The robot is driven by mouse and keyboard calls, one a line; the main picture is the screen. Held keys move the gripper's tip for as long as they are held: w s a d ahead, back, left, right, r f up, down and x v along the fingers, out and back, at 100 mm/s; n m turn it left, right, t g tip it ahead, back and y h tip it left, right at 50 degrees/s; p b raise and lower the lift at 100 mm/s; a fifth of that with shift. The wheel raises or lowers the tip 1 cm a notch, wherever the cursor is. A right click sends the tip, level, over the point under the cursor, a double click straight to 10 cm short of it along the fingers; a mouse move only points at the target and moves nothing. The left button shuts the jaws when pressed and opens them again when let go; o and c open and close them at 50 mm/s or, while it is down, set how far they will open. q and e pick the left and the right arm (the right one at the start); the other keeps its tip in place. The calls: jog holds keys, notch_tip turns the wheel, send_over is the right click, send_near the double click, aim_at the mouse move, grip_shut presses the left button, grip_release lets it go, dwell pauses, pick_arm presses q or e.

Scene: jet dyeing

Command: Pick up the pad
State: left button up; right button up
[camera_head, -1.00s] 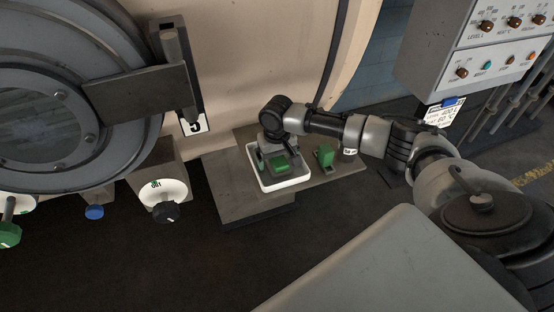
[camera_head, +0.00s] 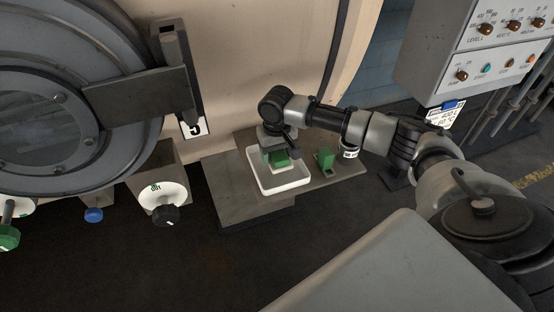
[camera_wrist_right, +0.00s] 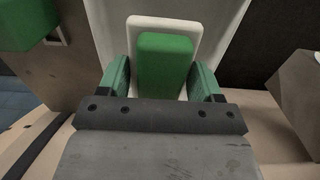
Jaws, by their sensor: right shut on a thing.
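The pad (camera_head: 281,160) has a green block on a white base. It is at the white tray (camera_head: 284,187) in the head view, seemingly held a little above its floor. My right gripper (camera_head: 277,157) comes down over the pad from above and is shut on it. In the right wrist view the pad (camera_wrist_right: 165,62) sits between the two green fingers of the right gripper (camera_wrist_right: 161,80), its white base showing behind the green block. My left gripper is in neither view.
The tray stands on a grey ledge (camera_head: 230,187). A second green block (camera_head: 325,158) and a small labelled bottle (camera_head: 350,153) stand right of the tray. A white dial with a black knob (camera_head: 165,214) is at the left. A control box (camera_head: 480,60) hangs upper right.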

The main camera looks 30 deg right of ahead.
jog(key=s+d+r, duration=0.5)
jog(key=d+r, duration=0.2)
jog(key=d, duration=0.3)
jog(key=shift+s+d+r+b, duration=0.2)
jog(key=shift+s+r+b, duration=0.1)
jog(key=shift+b, duration=0.15)
